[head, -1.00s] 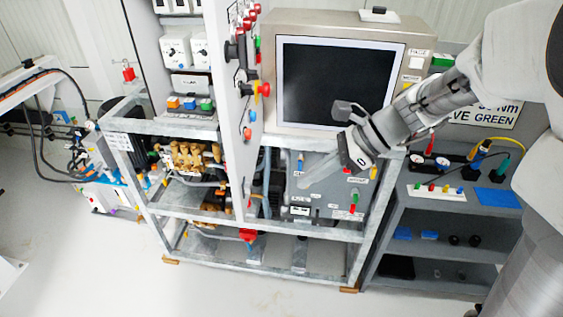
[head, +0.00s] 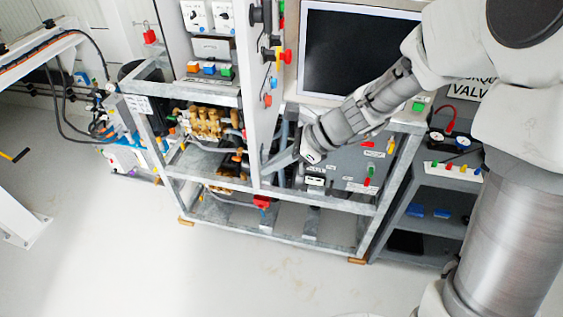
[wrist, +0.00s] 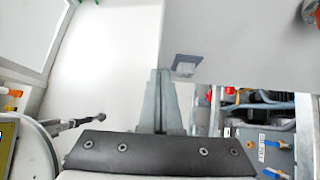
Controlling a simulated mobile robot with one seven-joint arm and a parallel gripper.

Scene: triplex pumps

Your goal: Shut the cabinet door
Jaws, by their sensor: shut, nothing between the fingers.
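The cabinet door (head: 264,92) is a tall pale panel standing open, seen nearly edge-on in the head view, with coloured knobs on its right side. My gripper (head: 269,169) is shut and empty, its fingers pointing left at the lower part of the door. In the wrist view the door is the grey panel (wrist: 245,45) at upper right, with a small dark square near its lower corner. My gripper's closed fingers (wrist: 162,73) lie close by its lower left corner. Whether they touch it I cannot tell.
The metal frame (head: 300,200) holds brass pump parts (head: 205,124) left of the door and a grey panel with small coloured valves on the right. A dark screen (head: 350,55) stands above. A shelf unit (head: 440,185) is at right. The pale floor in front is clear.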

